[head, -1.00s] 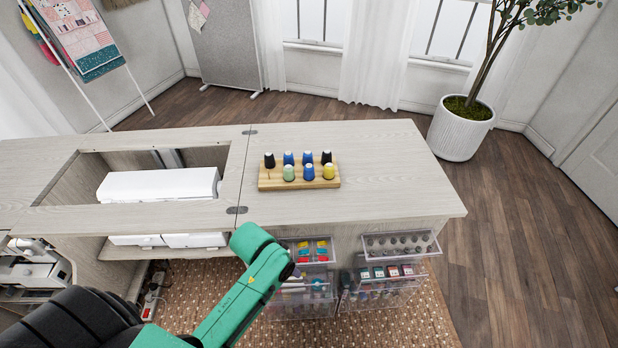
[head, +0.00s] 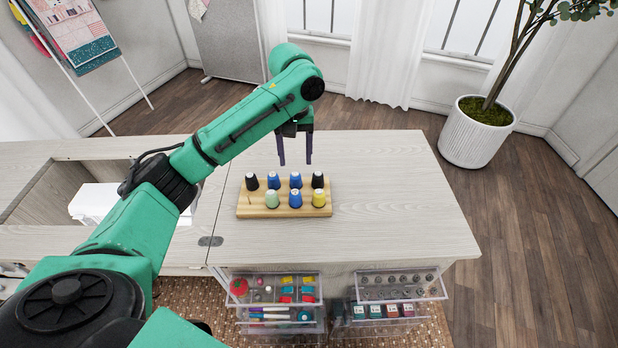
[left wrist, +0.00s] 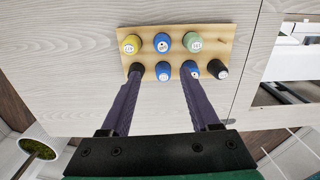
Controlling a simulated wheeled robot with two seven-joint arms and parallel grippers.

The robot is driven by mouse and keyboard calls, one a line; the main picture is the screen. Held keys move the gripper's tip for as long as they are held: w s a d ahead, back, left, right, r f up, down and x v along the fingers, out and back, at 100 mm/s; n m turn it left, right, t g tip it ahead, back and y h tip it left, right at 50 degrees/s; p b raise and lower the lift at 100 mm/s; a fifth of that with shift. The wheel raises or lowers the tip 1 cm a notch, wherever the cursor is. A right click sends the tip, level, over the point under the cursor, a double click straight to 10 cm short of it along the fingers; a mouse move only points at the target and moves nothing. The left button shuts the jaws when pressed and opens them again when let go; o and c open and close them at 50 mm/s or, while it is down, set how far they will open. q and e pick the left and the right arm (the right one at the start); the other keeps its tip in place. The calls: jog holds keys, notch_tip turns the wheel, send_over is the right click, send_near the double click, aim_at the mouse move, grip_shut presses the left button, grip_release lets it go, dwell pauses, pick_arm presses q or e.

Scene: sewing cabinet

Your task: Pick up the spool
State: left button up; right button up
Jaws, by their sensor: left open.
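Several thread spools stand upright on a wooden rack on the cabinet top. In the head view the back row has a black spool (head: 252,181), a blue spool (head: 273,180), another blue spool (head: 295,180) and a black spool (head: 317,180). The front row has a green spool (head: 271,199), a blue spool (head: 295,198) and a yellow spool (head: 319,198). An empty peg shows at the rack's front left. My left gripper (head: 295,162) is open and empty above the back row, fingers pointing down. In the left wrist view its fingertips (left wrist: 161,78) overlap the back row. My right gripper is not in view.
The wooden rack (head: 243,206) sits on the pale cabinet top (head: 400,190), clear to the right. A recess with a white machine part (head: 92,202) lies left. Clear drawers (head: 275,290) jut out below the front edge. A potted plant (head: 478,140) stands beyond.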

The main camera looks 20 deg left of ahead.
pick_arm(q)
send_over(295, 193)
jog(key=s, duration=0.1)
notch_tip(295, 193, down, 7)
jog(key=shift+s+d+r+p, duration=0.1)
jog(key=shift+r+p, duration=0.05)
jog(key=shift+p, duration=0.15)
jog(key=f, duration=0.6)
jog(key=shift+w+p, duration=0.35)
jog(key=shift+s+f, duration=0.1)
jog(key=shift+f, duration=0.25)
grip_shut()
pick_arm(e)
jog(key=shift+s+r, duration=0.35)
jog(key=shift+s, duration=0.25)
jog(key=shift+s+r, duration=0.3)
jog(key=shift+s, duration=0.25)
